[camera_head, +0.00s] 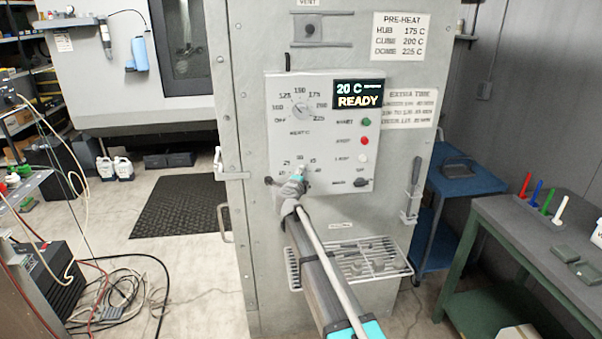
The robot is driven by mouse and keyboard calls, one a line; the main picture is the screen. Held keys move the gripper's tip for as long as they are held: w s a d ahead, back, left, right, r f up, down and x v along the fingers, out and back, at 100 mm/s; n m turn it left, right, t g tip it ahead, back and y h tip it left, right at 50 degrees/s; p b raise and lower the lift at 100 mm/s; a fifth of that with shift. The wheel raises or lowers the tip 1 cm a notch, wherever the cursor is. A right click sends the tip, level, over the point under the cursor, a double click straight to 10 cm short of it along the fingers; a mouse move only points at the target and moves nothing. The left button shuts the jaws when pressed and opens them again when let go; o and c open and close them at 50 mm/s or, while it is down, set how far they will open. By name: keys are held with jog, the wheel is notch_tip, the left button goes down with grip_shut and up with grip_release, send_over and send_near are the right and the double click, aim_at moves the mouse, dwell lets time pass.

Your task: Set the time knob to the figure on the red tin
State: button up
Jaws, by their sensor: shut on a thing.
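My gripper (299,173) is at the lower dial of the oven's control panel (350,103), shut on the time knob, which it mostly hides. Small figures stand around this dial and are hard to read; the pointer cannot be made out. The display (359,94) reads 20 C and READY. I cannot make out a red tin in this view.
Green, red and white buttons sit right of the knobs. A wire rack (362,262) juts out below the panel, close to my arm. A door handle (412,190) is at right. A bench (535,232) with coloured pegs stands at far right. Cables lie on the floor at left.

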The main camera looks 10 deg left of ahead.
jog(key=shift+m, duration=0.3)
jog(key=o, duration=1.1)
jog(key=shift+o, duration=0.2)
jog(key=shift+f, duration=0.15)
